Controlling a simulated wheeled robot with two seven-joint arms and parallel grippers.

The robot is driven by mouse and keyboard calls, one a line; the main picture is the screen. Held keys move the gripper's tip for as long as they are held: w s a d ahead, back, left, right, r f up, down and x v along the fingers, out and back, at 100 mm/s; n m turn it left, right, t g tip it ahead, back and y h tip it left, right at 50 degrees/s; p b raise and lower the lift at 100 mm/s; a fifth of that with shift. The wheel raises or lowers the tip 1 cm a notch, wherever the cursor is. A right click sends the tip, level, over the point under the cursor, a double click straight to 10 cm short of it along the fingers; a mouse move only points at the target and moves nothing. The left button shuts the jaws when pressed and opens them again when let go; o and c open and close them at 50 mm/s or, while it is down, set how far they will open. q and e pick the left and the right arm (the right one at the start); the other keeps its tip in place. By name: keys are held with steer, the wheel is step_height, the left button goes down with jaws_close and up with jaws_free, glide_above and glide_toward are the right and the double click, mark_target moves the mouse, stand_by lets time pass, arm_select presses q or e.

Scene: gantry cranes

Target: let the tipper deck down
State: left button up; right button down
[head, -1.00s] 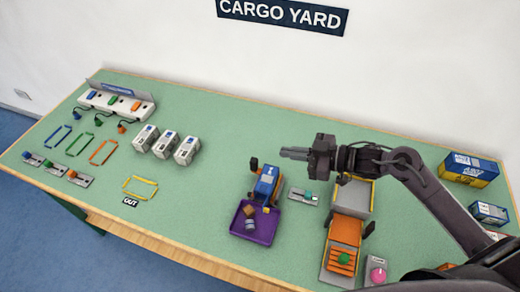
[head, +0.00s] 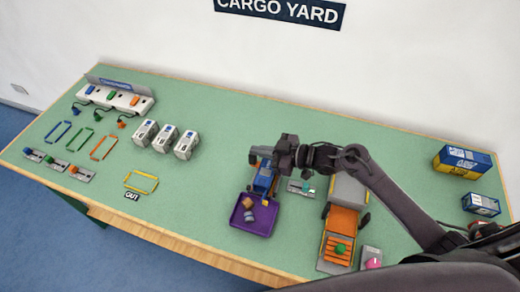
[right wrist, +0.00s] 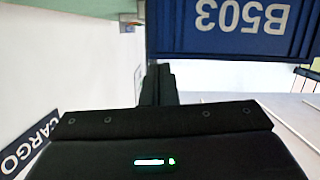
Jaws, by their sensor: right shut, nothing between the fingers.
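A small blue body (head: 264,179) with orange parts stands mid-table behind a purple tray (head: 236,221). I take it for the tipper deck; its tilt is hard to tell. My right gripper (head: 256,155) is shut and empty, pointing left at the far end of the blue body and partly covering it. In the right wrist view the shut fingers (right wrist: 157,85) lie close to a blue panel marked B503 (right wrist: 235,32), which appears upside down. Whether they touch is unclear. My left gripper is not in view.
Brown and grey-blue pieces (head: 248,208) lie in the purple tray. White containers (head: 164,138) stand to the left.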

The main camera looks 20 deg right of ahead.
steer(key=shift+w+d+f+m+b, duration=0.15)
steer(key=shift+w+f+m+b, duration=0.1)
steer(key=shift+f+b, duration=0.2)
steer(key=shift+w+d+f+m+b, duration=0.15)
steer(key=shift+f+m+b, duration=0.15)
steer(key=shift+f, duration=0.2)
steer(key=shift+s, duration=0.2)
